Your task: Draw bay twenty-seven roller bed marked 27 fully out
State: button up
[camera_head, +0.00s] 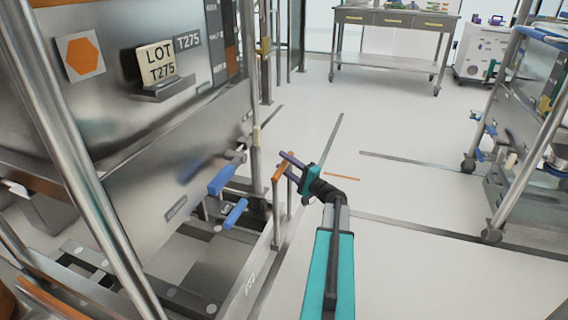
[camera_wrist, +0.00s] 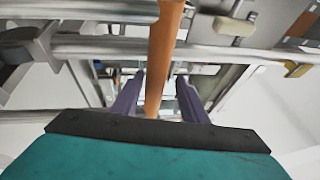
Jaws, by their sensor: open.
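The roller bed (camera_head: 255,268) is a low metal frame with a small, blurred mark on its side, at the lower left of the head view. An orange handle bar (camera_head: 278,172) stands at its end on thin posts. My gripper (camera_head: 291,160) has a teal body and purple fingers, and is at the handle. In the wrist view the orange bar (camera_wrist: 164,45) runs between the two spread fingers of my gripper (camera_wrist: 160,82). The fingers are open, with a gap visible on both sides of the bar. Most of the bed's rollers are hidden.
A large steel bin with a LOT T275 tag (camera_head: 158,62) stands above the bed at left. Blue handles (camera_head: 222,180) stick out beside my gripper. A rack (camera_head: 525,130) stands at right and a bench (camera_head: 395,18) at the back. The floor (camera_head: 430,190) between is clear.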

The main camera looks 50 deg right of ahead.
jog(key=s+f+p, duration=0.2)
jog(key=s+p, duration=0.1)
jog(key=s, duration=1)
jog(key=shift+s+f+p, duration=0.15)
jog(key=shift+p, duration=0.25)
